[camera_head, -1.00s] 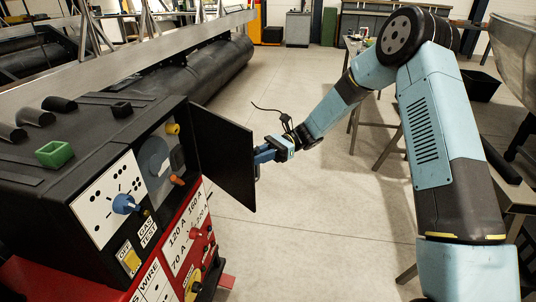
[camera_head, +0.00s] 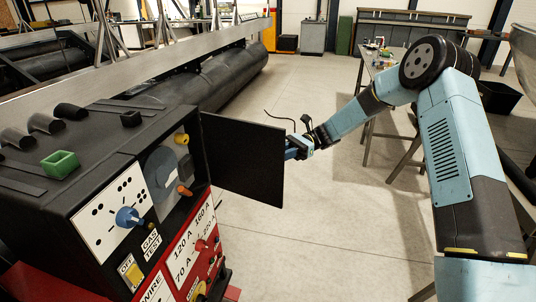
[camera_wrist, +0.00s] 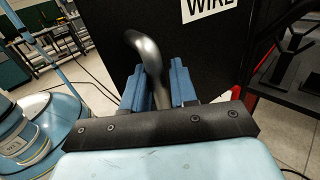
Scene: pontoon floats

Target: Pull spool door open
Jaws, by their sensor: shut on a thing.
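The black spool door (camera_head: 243,160) stands swung out from the right side of the dark welding machine (camera_head: 130,190) in the head view. Behind it the compartment is exposed, with a grey round spool (camera_head: 162,168) and orange and yellow knobs. My gripper (camera_head: 298,149) is at the door's outer edge, on its far face. In the wrist view the blue fingers of my gripper (camera_wrist: 160,88) are closed around a curved metal handle (camera_wrist: 147,55) on the black door panel (camera_wrist: 205,55), which bears a "WIRE" label. In the head view the door hides the handle.
A green box (camera_head: 60,164) lies on top of the machine. A long dark pontoon float (camera_head: 215,78) lies behind it. A table (camera_head: 385,70) with small items stands behind my arm. The floor (camera_head: 310,220) right of the door is clear.

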